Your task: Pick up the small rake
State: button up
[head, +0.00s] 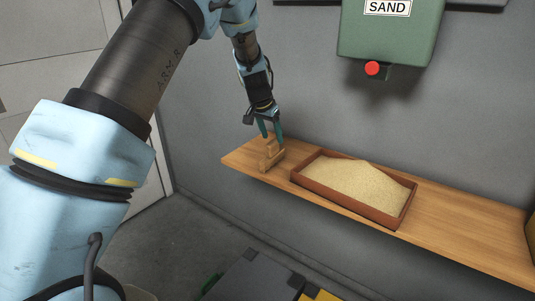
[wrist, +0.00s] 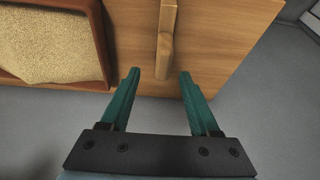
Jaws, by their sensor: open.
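The small rake (head: 269,158) is a light wooden piece on the left end of the wooden shelf (head: 460,232). In the wrist view the rake (wrist: 166,38) shows as a narrow wooden bar from the top edge down to between the fingertips. My gripper (head: 269,132) has teal fingers and points down at the rake from just above. In the wrist view my gripper (wrist: 160,74) is open, one fingertip on each side of the rake's near end, with gaps visible. I cannot tell whether the fingers are at the rake's height. Its teeth are not clearly visible.
A brown tray of sand (head: 297,177) sits on the shelf right of the rake; its sand (wrist: 45,40) is at left in the wrist view. A green box labelled SAND (head: 390,35) with a red knob hangs on the grey wall above. Dark floor lies below the shelf.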

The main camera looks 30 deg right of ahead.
aim_at(274, 149)
jog(key=shift+a+p+x, duration=0.15)
jog(key=shift+p+x, duration=0.5)
jog(key=shift+x, duration=1.3)
jog(key=shift+a+p+x, duration=0.1)
jog(key=shift+p+x, duration=0.5)
jog(key=shift+x, duration=1.35)
jog(key=shift+w, duration=0.15)
grip_shut()
